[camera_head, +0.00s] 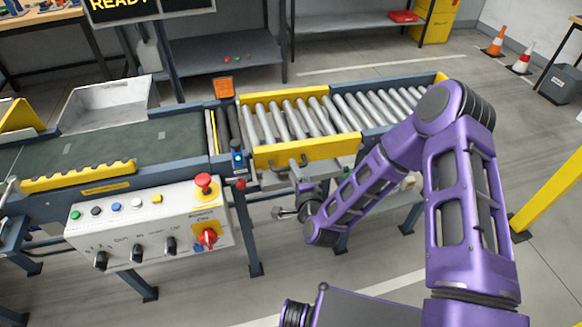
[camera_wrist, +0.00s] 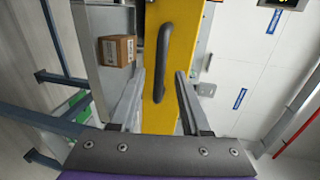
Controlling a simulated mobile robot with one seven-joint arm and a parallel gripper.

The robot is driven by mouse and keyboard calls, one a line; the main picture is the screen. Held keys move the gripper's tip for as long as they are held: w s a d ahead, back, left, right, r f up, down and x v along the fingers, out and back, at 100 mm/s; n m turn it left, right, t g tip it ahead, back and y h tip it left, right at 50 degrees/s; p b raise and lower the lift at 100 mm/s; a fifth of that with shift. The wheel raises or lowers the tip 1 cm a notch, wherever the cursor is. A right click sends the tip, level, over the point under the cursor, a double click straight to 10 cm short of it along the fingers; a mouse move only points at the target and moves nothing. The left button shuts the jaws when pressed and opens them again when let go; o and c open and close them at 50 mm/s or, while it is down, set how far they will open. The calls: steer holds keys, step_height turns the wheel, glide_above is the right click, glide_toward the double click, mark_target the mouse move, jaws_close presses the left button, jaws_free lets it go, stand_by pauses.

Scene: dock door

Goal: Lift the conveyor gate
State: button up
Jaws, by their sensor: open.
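The conveyor gate (camera_head: 328,110) is a section of metal rollers with yellow side rails, lying flat in line with the belt in the head view. A dark bar handle (camera_head: 290,163) is on the yellow front rail (camera_head: 335,149). In the wrist view the yellow rail (camera_wrist: 178,40) runs up the picture with the dark handle (camera_wrist: 163,62) on it. My gripper (camera_wrist: 160,78) is open and empty. Its fingers appear either side of the handle's lower end in the picture; I see no contact. In the head view my wrist is just below the front rail, and the fingertips are hard to make out.
A control box (camera_head: 150,222) with a red button stands at front left, close to my gripper. The dark belt (camera_head: 120,145) lies left of the gate. A cardboard box (camera_wrist: 116,50) shows beside the rail in the wrist view. Floor at right is open, with a yellow post (camera_head: 552,190).

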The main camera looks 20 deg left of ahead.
steer(key=shift+x, duration=1.45)
steer(key=shift+c, duration=0.4)
jaws_close()
